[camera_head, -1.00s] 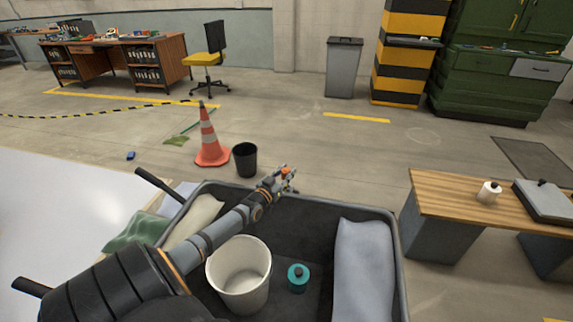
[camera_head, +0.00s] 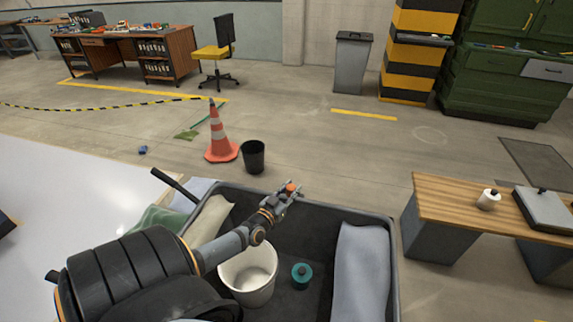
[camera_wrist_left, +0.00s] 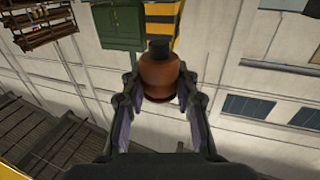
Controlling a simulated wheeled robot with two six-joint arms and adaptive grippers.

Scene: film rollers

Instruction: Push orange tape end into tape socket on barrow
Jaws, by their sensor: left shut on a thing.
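My left gripper (camera_head: 287,194) is shut on a small orange piece (camera_head: 291,187), which I take for the orange tape end. It is held above the far rim of the dark grey barrow (camera_head: 325,209). In the left wrist view the orange-brown cylinder (camera_wrist_left: 160,78) with a dark knob on top sits between the two fingers of my left gripper (camera_wrist_left: 161,98). A teal cylinder with a dark knob (camera_head: 302,275) stands inside the barrow. I cannot make out a tape socket on the barrow. My right gripper is out of view.
A white bucket (camera_head: 247,284) stands in the barrow, with a grey-blue sack (camera_head: 362,275) to its right and a beige sack (camera_head: 210,221) at left. A traffic cone (camera_head: 219,140) and black bin (camera_head: 253,157) stand beyond. A wooden bench (camera_head: 455,202) is at right.

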